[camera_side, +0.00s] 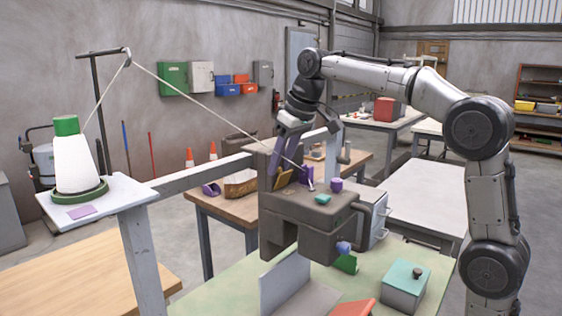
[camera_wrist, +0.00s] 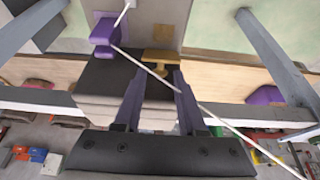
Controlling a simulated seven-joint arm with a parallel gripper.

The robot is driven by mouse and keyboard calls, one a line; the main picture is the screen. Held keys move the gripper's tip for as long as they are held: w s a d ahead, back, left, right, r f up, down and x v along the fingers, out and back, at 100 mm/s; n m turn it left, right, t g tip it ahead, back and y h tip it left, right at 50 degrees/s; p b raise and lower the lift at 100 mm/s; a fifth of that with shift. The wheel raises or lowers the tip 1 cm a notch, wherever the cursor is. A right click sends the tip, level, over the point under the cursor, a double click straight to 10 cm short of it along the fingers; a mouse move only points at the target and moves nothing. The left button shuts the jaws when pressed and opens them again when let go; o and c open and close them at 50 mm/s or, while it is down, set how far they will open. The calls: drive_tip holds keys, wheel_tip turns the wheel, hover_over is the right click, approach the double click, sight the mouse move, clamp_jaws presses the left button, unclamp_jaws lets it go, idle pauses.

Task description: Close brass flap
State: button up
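The brass flap (camera_wrist: 160,58) lies just beyond my fingertips in the wrist view, with a narrow brass tab reaching back between them. In the side view a brass-coloured piece (camera_side: 283,178) shows on the dark grey machine (camera_side: 290,212), below my gripper (camera_side: 285,158). My gripper also shows in the wrist view (camera_wrist: 158,78), its two purple-grey fingers apart, one on each side of the tab. I see no clear contact with the flap. A pale cord crosses in front of the fingers in the wrist view.
The cord (camera_side: 200,102) runs from a post and white spool (camera_side: 75,165) to the machine. A purple part (camera_wrist: 103,32) sits left of the flap. A purple knob (camera_side: 336,184) and teal button (camera_side: 323,199) stand on the machine's top. A grey beam (camera_side: 205,176) runs behind left.

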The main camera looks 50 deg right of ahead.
sight(285, 179)
clamp_jaws()
drive_tip(key=shift+s, duration=0.15)
drive_tip(key=t, duration=0.1)
drive_tip(key=s+t, duration=0.1)
drive_tip(key=shift+s+f+t, duration=0.1)
drive_tip(key=shift+s+t, duration=0.2)
drive_tip(key=shift+t, duration=0.1)
drive_tip(key=t, duration=0.1)
drive_tip(key=s+t, duration=0.1)
drive_tip(key=shift+s+f+t, duration=0.1)
drive_tip(key=shift+f+t, duration=0.2)
drive_tip(key=shift+s+f+t, duration=0.3)
drive_tip(key=shift+s+t, duration=0.1)
drive_tip(key=shift+t, duration=0.45)
drive_tip(key=shift+s+f+t, duration=0.25)
drive_tip(key=shift+s+t, duration=0.1)
drive_tip(key=shift+t, duration=0.5)
drive_tip(key=shift+s+f+t, duration=0.2)
drive_tip(key=shift+f+t, duration=0.1)
drive_tip(key=shift+t, duration=0.35)
drive_tip(key=shift+s+f+t, duration=0.2)
drive_tip(key=shift+f+t, duration=0.1)
drive_tip(key=shift+t, duration=0.35)
drive_tip(key=shift+s+f+t, duration=0.1)
drive_tip(key=shift+f+t, duration=0.05)
drive_tip(key=shift+t, duration=0.25)
